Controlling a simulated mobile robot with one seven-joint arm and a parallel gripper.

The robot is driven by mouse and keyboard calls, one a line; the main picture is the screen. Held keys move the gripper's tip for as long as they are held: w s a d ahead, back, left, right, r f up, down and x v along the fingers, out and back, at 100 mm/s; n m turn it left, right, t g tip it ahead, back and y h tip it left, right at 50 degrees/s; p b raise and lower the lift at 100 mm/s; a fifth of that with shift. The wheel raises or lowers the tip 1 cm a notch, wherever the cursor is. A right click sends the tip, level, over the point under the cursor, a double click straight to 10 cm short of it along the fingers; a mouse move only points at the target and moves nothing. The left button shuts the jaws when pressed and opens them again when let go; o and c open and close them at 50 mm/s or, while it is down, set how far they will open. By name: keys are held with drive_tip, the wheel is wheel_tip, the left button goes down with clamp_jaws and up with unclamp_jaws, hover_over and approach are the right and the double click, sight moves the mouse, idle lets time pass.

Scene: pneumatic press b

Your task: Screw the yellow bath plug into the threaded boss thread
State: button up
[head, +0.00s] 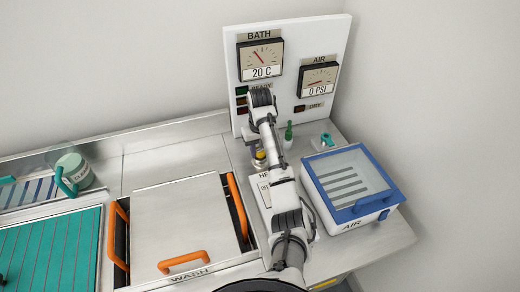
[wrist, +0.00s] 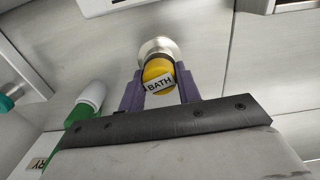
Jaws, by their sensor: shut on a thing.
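The yellow bath plug (wrist: 158,72), with a white BATH label, sits between the two purple fingers of my gripper (wrist: 160,92) in the wrist view. The fingers are shut on it. Just past the plug is the round metallic threaded boss (wrist: 157,46) on the steel surface. The plug lines up with the boss and looks to be at it or very close; I cannot tell whether the threads are engaged. In the head view the yellow plug (head: 259,154) shows small beside my arm, and my arm hides most of the gripper.
A green-and-white bottle (wrist: 88,105) stands close left of my gripper in the wrist view. In the head view a blue-framed AIR box (head: 366,212) is to the right, and the WASH lid (head: 180,222) with orange handles is to the left. A gauge panel (head: 322,46) rises behind.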

drive_tip(key=shift+m, duration=0.9)
drive_tip(key=shift+m, duration=0.8)
drive_tip(key=o, duration=0.6)
drive_tip(key=shift+c, duration=0.2)
drive_tip(key=shift+n, duration=0.9)
drive_tip(key=shift+n, duration=0.8)
